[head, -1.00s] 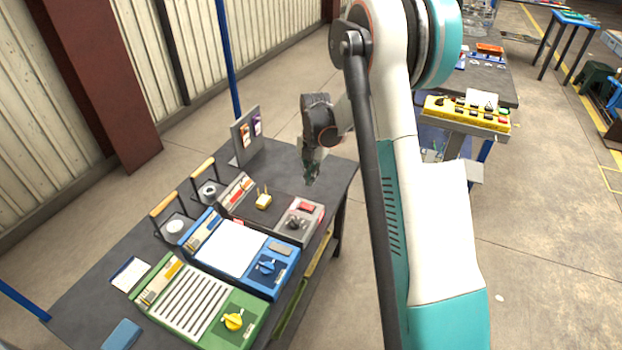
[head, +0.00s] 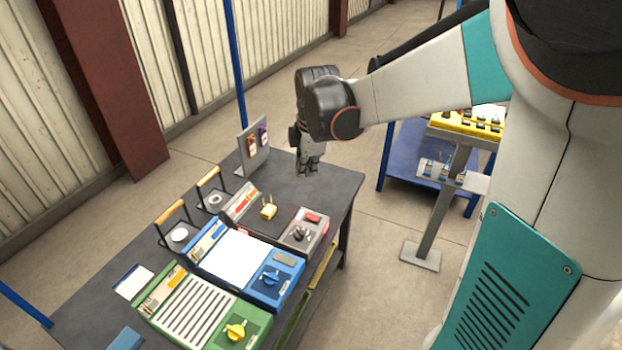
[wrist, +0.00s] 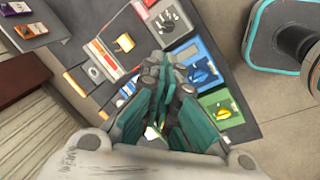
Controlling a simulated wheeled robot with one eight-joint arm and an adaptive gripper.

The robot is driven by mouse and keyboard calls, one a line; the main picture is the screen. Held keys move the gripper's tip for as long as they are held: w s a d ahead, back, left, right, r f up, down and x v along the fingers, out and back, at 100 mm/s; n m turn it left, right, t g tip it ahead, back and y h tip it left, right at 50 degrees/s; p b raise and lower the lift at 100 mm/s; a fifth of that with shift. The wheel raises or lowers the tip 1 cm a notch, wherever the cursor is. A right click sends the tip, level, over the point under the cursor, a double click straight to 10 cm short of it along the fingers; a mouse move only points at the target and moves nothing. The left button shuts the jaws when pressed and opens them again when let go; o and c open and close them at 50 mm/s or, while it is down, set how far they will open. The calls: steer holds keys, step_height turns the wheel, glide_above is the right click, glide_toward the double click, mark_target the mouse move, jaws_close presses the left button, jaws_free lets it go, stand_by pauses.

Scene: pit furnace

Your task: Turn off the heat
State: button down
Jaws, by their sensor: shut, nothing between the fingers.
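My gripper (head: 307,171) hangs over the far end of the dark workbench (head: 332,195), fingers down, shut and empty. Its fingers also fill the middle of the wrist view (wrist: 164,72). Three control units stand on the bench. The green one (head: 190,322) has a yellow knob (head: 236,330), the blue one (head: 211,267) has a blue knob (head: 269,279), and the grey one (head: 322,230) has a dark knob (head: 299,234). The blue knob (wrist: 201,73) and yellow knob (wrist: 223,109) show right of my fingers in the wrist view. My gripper is apart from all knobs.
An upright panel (head: 248,143) with orange and purple parts stands at the bench's back. A grey post stand (head: 421,256) is beyond the bench.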

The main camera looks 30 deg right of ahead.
steer(key=s+a+r+m+t, duration=0.2)
steer(key=s+a+m, duration=0.2)
steer(key=s+m, duration=0.3)
steer(key=s+a+r+m+t, duration=0.2)
steer(key=s+a+m, duration=0.2)
steer(key=s+m, duration=0.4)
steer(key=shift+s+a+r, duration=0.15)
steer(key=shift+s, duration=2.55)
